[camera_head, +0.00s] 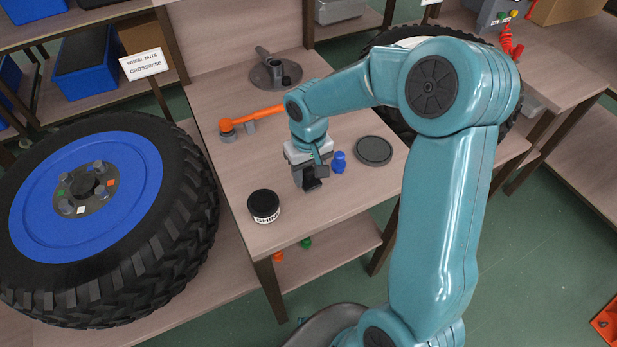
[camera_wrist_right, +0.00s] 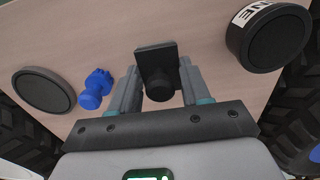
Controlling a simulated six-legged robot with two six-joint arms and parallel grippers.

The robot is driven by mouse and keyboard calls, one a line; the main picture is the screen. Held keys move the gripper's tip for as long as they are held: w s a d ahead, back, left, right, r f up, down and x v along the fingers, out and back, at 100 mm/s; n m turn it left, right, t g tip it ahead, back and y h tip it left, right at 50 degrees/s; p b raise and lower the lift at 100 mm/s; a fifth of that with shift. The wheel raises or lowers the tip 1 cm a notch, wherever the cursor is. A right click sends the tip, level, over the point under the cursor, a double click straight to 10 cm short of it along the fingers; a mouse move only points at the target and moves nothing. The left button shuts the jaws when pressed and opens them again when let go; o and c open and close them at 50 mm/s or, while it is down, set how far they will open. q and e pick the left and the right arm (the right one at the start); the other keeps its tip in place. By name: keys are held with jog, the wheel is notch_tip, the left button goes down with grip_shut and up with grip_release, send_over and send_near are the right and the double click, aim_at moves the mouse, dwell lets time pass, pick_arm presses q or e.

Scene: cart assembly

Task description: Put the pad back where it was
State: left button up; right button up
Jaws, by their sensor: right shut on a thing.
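The pad (camera_head: 312,184) is a small dark block; in the right wrist view it is a black rectangle with a round knob (camera_wrist_right: 157,62). My right gripper (camera_head: 308,174) is shut on the pad, with a finger on each side of the knob. It is over the front part of the table (camera_head: 222,163), between a black tin (camera_head: 264,206) lettered "SHINE" and a small blue piece (camera_head: 339,162). I cannot tell whether the pad touches the tabletop. My left gripper is not in view.
A flat dark disc (camera_head: 374,150) lies right of the blue piece. An orange-handled tool (camera_head: 250,117) and a grey round base with a post (camera_head: 276,72) are farther back. A big blue-rimmed wheel (camera_head: 88,205) stands left. Bare tabletop lies left of the gripper.

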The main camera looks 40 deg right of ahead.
notch_tip(320, 180, down, 2)
jog(key=shift+f, duration=0.15)
jog(key=shift+f, duration=0.1)
jog(key=o, duration=1)
